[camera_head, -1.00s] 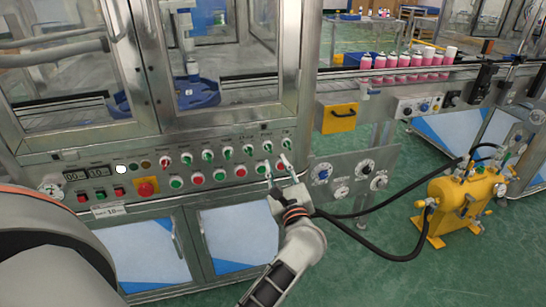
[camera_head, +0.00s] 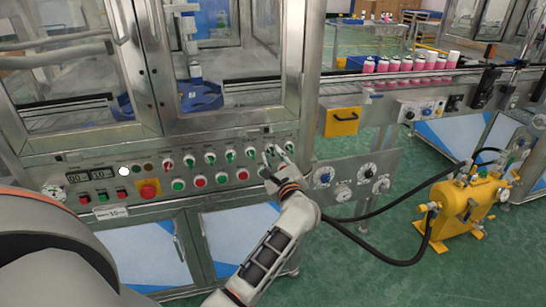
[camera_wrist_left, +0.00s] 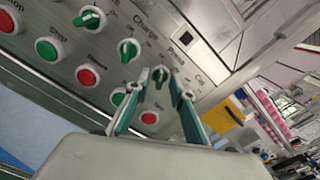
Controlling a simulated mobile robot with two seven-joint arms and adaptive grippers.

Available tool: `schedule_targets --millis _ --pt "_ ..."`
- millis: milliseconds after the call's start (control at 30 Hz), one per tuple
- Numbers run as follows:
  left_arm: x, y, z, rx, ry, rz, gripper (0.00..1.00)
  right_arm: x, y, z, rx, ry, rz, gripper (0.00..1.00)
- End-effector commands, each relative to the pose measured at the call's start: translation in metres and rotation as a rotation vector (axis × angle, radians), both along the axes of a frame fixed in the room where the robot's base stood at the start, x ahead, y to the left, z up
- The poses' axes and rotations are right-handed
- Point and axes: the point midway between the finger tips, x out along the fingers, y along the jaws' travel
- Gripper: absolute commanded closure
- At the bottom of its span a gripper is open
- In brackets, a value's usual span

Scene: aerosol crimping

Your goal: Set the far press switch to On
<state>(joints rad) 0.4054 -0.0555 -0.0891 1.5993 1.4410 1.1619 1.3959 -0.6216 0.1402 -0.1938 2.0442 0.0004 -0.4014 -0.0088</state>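The press switch is a green rotary knob (camera_wrist_left: 160,76) below a "Press" label at the end of the upper switch row in the left wrist view. In the head view the end knob (camera_head: 289,146) shows just beside my fingertips. My left gripper (camera_head: 275,151) is at the panel. In the left wrist view its two fingers (camera_wrist_left: 160,82) are apart, with the press knob between their tips. I cannot tell whether they touch it. The knob's exact setting is hard to read. My right gripper is not in view.
The steel control panel (camera_head: 60,160) carries several similar green knobs, including the one by the "Charge" label (camera_wrist_left: 128,50). A row of red and green buttons runs below, with a red button (camera_wrist_left: 149,118) under the gripper. A yellow pump unit (camera_head: 458,212) with black hoses stands at right.

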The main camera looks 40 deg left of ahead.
Motion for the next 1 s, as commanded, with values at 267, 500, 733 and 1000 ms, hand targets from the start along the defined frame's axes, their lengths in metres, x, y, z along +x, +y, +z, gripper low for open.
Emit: schedule_targets --millis 267,500,733,1000 --pt "0.000 0.000 0.000 0.001 0.001 0.000 1.00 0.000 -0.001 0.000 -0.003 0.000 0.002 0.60" --pt "0.000 0.000 0.000 0.006 0.008 0.000 1.00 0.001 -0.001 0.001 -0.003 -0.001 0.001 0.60" --pt "0.000 0.000 0.002 0.057 0.067 0.000 1.00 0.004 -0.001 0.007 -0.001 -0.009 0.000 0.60" --pt "0.000 -0.001 0.004 0.193 0.226 0.000 1.00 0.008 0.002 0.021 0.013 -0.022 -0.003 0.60"
